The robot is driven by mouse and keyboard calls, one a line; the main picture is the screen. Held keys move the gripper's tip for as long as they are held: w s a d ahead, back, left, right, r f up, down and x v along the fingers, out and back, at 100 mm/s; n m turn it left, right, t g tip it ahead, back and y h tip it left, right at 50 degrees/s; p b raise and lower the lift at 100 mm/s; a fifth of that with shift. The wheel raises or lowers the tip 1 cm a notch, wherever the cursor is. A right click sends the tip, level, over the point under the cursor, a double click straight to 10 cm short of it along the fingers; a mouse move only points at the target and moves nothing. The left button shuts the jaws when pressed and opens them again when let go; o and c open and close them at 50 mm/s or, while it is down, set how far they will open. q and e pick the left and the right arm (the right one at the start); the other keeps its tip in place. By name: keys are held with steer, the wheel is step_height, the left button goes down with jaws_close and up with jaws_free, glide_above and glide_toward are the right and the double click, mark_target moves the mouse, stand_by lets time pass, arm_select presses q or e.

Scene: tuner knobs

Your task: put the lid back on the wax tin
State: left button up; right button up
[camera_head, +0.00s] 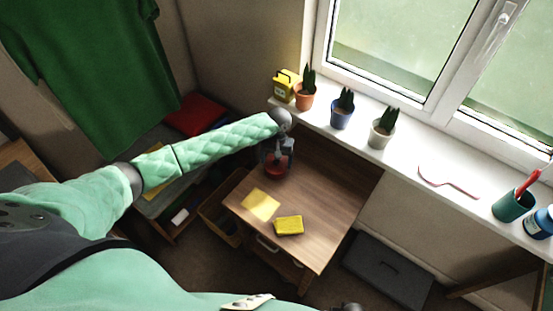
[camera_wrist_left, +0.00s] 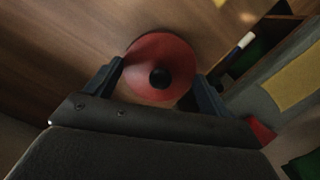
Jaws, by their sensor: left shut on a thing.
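My left gripper (camera_head: 277,158) reaches down over the far left end of the small wooden table (camera_head: 322,198). It is shut on a round red lid (camera_head: 279,168). In the left wrist view the red lid (camera_wrist_left: 150,50) shows as a disc with a black knob in the middle, between the two fingers of my left gripper (camera_wrist_left: 158,70). The lid's lower edge is partly hidden by the gripper body. I cannot make out the tin apart from the lid, nor tell whether the lid touches anything below.
A yellow sponge-like block (camera_head: 288,225) and a flat yellow sheet (camera_head: 261,204) lie on the table's near part. Potted plants (camera_head: 343,108) and a yellow box (camera_head: 285,86) stand on the windowsill (camera_head: 410,150). The table's right part is clear.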

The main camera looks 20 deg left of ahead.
stand_by(0.3)
arm_select(q)
steer(key=o, duration=0.9)
steer(key=shift+r, duration=0.15)
steer(key=shift+r+p, duration=3.4)
steer(key=shift+p, duration=0.45)
steer(key=shift+c, duration=0.3)
jaws_close()
